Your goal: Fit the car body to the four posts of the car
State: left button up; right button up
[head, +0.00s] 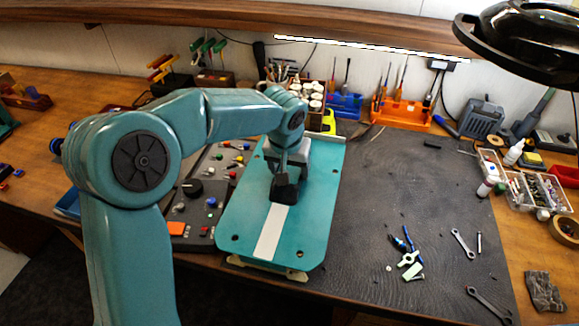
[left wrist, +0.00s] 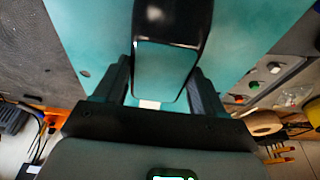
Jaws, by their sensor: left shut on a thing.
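The car body (head: 310,215) is a flat teal panel with a white stripe and round holes near its corners. It lies over the left edge of the dark mat. My left gripper (head: 285,188) comes down on its middle. In the left wrist view its fingers (left wrist: 162,88) are shut on either side of the raised black and teal cabin of the car body (left wrist: 165,70). Cream parts of the car (head: 297,275) show under the near edge. The rest of the car and the posts are hidden under the panel. My right gripper is not in view.
A control panel with knobs (head: 190,188) is close on the left of the body. Wrenches (head: 462,243) and small blue and pale parts (head: 408,258) lie on the mat (head: 400,185) to the right. Tool racks (head: 400,115) line the back. A black lamp-like shape (head: 530,40) hangs top right.

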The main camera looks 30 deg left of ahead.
pick_arm(q)
jog(key=shift+f+b, duration=0.95)
jog(key=shift+f, duration=0.15)
jog(key=o, duration=1.1)
jog(key=v, duration=1.6)
jog(key=shift+d+r, duration=0.1)
jog(key=shift+r, duration=0.1)
